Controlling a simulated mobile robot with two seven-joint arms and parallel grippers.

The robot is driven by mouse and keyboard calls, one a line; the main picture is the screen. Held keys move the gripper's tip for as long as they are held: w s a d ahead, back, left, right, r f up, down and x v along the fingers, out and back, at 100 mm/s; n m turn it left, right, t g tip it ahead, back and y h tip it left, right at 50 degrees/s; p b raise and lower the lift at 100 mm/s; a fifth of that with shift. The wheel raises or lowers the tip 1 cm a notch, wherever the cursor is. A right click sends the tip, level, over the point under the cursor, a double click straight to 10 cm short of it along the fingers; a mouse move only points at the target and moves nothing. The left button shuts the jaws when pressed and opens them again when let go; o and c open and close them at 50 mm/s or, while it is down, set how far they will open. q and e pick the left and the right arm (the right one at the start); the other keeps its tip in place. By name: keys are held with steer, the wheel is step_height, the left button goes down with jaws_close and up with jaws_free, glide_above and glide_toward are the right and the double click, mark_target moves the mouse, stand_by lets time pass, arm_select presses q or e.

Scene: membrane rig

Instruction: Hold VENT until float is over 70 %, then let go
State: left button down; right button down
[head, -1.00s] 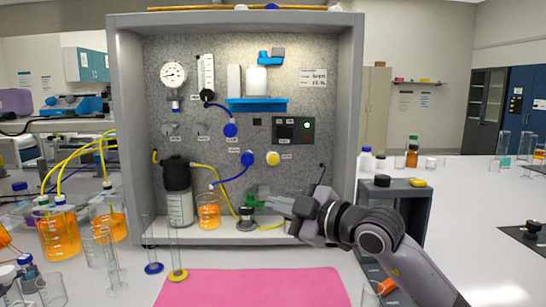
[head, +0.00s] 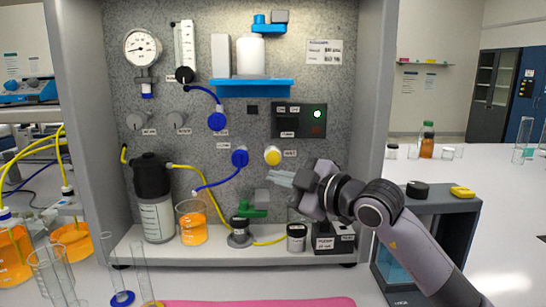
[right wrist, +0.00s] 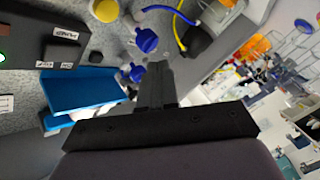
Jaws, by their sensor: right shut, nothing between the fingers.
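A yellow round button (head: 272,155) sits on the speckled back panel of the rig; the small label beside it is too blurred to read, so I cannot confirm it is VENT. It also shows at the top of the right wrist view (right wrist: 104,10). A clear upright flow tube (head: 188,48), likely holding the float, is at the panel's upper left; its float level is too small to read. My right gripper (head: 271,177) is shut and empty, just below the yellow button and apart from it. My fingers also show in the right wrist view (right wrist: 155,78). My left gripper is out of view.
A blue knob (head: 240,158) with a hose is left of the yellow button. A black switch box (head: 298,120) with a lit green lamp is above. A round gauge (head: 142,47) is upper left.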

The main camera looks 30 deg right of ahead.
steer(key=shift+s, duration=0.1)
steer(key=p, duration=0.1)
glide_toward(267, 159)
steer(key=shift+w+a+f, duration=0.1)
steer(key=shift+w+a, duration=0.7)
steer(key=shift+w, duration=0.25)
steer(key=shift+w+a+f, duration=0.1)
steer(key=shift+w+a, duration=0.7)
steer(key=shift+w, duration=0.25)
steer(key=shift+w+p, duration=0.15)
steer(key=shift+p, duration=0.2)
stand_by(0.3)
steer(key=shift+w+d, duration=0.2)
steer(key=shift+w, duration=0.05)
steer(key=shift+w+d+p, duration=0.25)
steer(key=shift+w+p, duration=0.05)
steer(key=shift+w, duration=0.2)
stand_by(2.8)
